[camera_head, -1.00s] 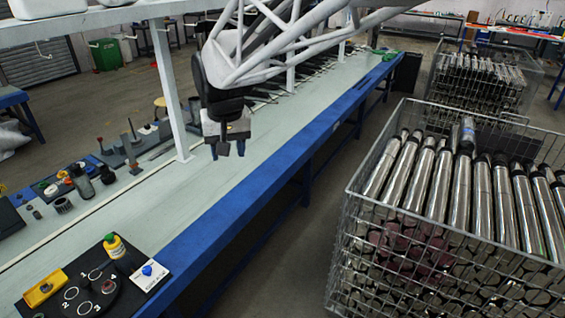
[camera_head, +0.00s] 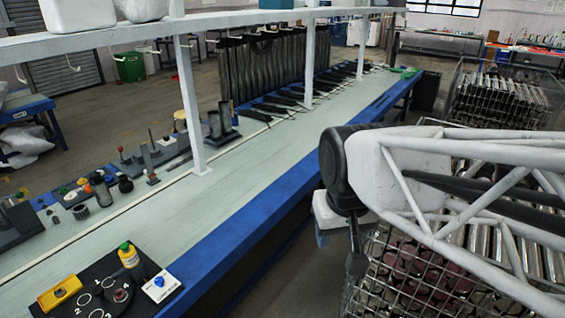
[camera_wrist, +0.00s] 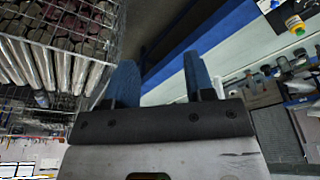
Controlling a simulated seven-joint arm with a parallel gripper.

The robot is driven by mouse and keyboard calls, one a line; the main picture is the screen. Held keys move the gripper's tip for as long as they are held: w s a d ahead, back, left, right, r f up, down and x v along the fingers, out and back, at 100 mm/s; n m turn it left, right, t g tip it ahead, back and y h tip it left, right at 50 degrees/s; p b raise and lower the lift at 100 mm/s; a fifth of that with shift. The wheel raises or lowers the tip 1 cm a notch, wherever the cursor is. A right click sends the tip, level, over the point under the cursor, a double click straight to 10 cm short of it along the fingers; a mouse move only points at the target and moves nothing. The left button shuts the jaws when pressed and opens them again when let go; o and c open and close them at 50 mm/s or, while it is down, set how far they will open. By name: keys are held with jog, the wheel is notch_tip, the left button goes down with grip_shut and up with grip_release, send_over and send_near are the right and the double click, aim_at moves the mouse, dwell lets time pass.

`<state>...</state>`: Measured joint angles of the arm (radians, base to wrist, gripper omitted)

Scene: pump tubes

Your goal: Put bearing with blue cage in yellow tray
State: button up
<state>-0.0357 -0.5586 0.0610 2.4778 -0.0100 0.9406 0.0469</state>
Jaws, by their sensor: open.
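The yellow tray (camera_head: 60,292) sits on the black numbered board (camera_head: 88,312) at the near left of the bench in the head view. A small reddish ring-like part (camera_head: 120,295) sits by circle 3 on that board. No blue cage can be made out on it; the parts are too small to tell. My gripper (camera_wrist: 160,65) is open and empty in the wrist view, its two blue fingers apart. In the head view it hangs beyond the bench's blue front edge, partly hidden by my arm, away from the tray and board.
A wire crate of metal tubes (camera_wrist: 60,50) is left of my gripper. The bench middle (camera_head: 200,210) is clear; a shelf post (camera_head: 190,105) stands behind.

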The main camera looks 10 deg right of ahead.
jog(key=shift+s+d+f, duration=0.25)
jog(key=shift+s, duration=0.4)
jog(key=shift+s+d+f, duration=0.2)
jog(key=shift+s+f, duration=0.05)
jog(key=shift+s, duration=0.35)
jog(key=shift+s+d+f, duration=0.25)
jog(key=shift+s, duration=0.4)
